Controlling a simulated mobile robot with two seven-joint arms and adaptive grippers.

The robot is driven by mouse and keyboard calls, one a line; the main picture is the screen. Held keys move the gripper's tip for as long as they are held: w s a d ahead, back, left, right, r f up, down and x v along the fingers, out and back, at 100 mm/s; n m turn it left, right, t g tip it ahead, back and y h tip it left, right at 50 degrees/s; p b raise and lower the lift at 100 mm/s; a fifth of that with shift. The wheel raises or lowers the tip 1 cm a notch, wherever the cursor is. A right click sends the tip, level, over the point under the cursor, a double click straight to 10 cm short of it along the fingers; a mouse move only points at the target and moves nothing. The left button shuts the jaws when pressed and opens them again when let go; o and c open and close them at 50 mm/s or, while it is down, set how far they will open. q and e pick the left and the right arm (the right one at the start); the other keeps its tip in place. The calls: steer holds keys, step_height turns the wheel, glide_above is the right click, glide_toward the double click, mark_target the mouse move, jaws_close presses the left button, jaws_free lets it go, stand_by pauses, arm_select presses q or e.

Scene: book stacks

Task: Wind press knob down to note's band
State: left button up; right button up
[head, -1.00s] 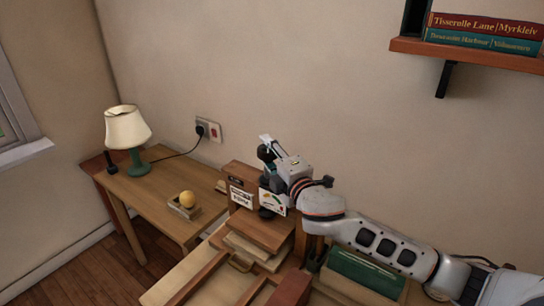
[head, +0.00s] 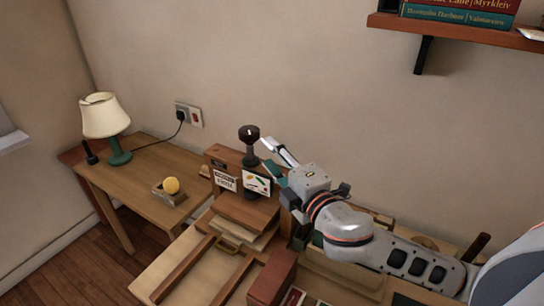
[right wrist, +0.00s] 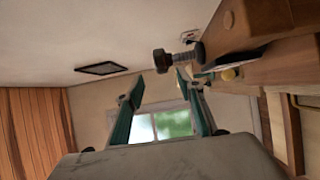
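The press (head: 240,208) is a wooden frame on the bench, with a dark round knob (head: 249,133) on an upright screw above its top beam. The knob and threaded screw also show in the right wrist view (right wrist: 162,62). A white note with colored marks (head: 257,183) is on the press front, beside a lettered card (head: 225,181); the note's band is too small to read. My right gripper (head: 270,158) is just right of the knob and screw, its fingers apart and empty. In the right wrist view its teal-padded fingers (right wrist: 160,82) are spread. My left gripper is not in view.
A red-brown block (head: 274,277) stands on the bench front. A wall shelf (head: 460,31) with books is at upper right.

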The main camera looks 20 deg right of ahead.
mark_target(257, 138)
steer(key=shift+w, duration=0.1)
stand_by(0.3)
